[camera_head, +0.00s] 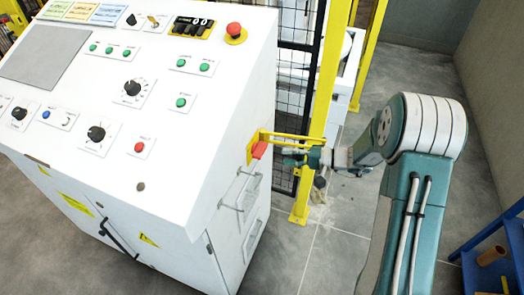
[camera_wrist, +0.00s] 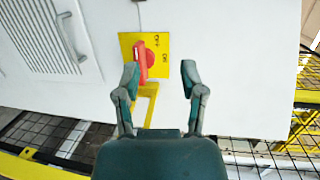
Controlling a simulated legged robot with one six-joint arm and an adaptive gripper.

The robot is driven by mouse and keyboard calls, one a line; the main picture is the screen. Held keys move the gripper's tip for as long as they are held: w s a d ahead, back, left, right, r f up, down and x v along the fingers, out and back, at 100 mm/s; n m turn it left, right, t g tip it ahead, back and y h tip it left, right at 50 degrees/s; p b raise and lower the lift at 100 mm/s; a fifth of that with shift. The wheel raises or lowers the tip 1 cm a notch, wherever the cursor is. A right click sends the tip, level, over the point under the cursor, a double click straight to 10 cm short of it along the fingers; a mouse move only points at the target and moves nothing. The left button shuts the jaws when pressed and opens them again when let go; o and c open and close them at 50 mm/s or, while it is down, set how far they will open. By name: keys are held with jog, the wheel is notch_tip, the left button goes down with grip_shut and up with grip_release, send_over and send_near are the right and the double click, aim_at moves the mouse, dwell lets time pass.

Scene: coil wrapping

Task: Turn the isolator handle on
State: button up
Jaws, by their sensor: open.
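The red isolator handle (camera_head: 259,150) sticks out from the right side of the white control cabinet (camera_head: 225,125). In the wrist view the red handle (camera_wrist: 142,60) sits on a yellow plate (camera_wrist: 127,42) with small dark markings to its right. It lies along the picture's vertical, slightly tilted. My gripper (camera_head: 287,157) is close to the handle, to its right in the head view. In the wrist view my gripper (camera_wrist: 160,76) is open. The handle shows between the fingers, much nearer the left one. I cannot tell whether that finger touches it.
A yellow bracket (camera_wrist: 150,100) runs from the plate toward my gripper. A yellow post (camera_head: 325,95) with black mesh fencing stands just behind my gripper. Silver rails (camera_head: 240,190) stick out below the handle. A blue rack (camera_head: 500,255) stands at lower right.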

aim_at(263, 149)
jog(key=w+d+f+m+t+y, duration=0.1)
jog(key=w+d+f+m+t, duration=0.15)
jog(key=w+f, duration=0.2)
jog(key=shift+n+t, duration=0.35)
jog(key=shift+t, duration=0.1)
jog(key=x, duration=0.7)
jog(key=f+x, duration=0.1)
jog(key=x, duration=0.2)
jog(key=shift+s+a, duration=0.25)
jog(key=shift+a, duration=0.25)
grip_shut()
